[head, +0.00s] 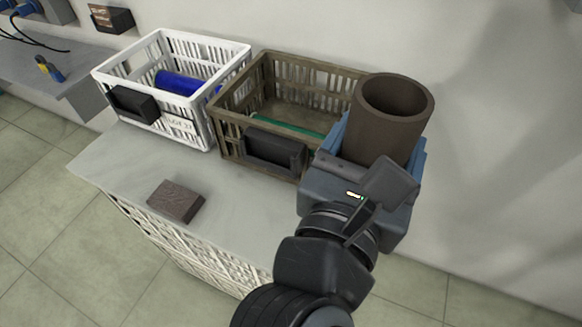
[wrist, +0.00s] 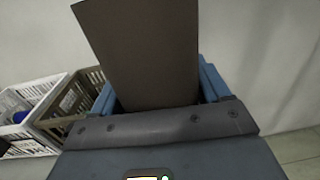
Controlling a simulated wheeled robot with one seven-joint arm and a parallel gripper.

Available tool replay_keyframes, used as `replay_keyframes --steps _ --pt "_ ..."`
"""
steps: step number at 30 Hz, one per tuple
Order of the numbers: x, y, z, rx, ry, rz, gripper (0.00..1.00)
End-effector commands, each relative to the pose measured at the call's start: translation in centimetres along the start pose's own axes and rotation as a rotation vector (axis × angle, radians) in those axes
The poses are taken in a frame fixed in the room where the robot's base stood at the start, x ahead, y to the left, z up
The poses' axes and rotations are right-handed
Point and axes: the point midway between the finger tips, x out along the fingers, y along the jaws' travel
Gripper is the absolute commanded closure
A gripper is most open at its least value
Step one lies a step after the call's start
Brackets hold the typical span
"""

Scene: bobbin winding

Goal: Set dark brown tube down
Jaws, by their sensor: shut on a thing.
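The dark brown tube (head: 388,125) is upright in the head view, its open end facing up. My gripper (head: 372,150) is shut on it, with the blue jaws on either side of its lower part. In the head view the gripper and tube are in front of the right end of the brown crate. In the wrist view the tube (wrist: 145,60) rises from between the jaws of my gripper (wrist: 158,95), and its top is cut off by the frame. The tube's lower end is hidden by the gripper.
A white crate (head: 108,84) holding blue tubes (head: 182,83) and a brown crate (head: 222,128) holding a green tube (head: 290,128) stand on the grey counter (head: 130,160). A dark brown block (head: 175,201) lies near the counter's front. The counter around the block is clear.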

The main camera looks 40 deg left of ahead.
Motion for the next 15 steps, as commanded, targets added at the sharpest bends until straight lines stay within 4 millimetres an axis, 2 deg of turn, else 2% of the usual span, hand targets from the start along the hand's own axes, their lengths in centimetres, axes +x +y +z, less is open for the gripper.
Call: replay_keyframes --steps 3,9,15 --pt "-0.8 2.7 -1.8 -0.001 0.001 0.006 0.57" --pt "-2.0 6.3 -4.0 -0.001 0.000 0.003 0.57" --pt "-2.6 8.0 -5.1 0.001 -0.001 0.000 0.57"
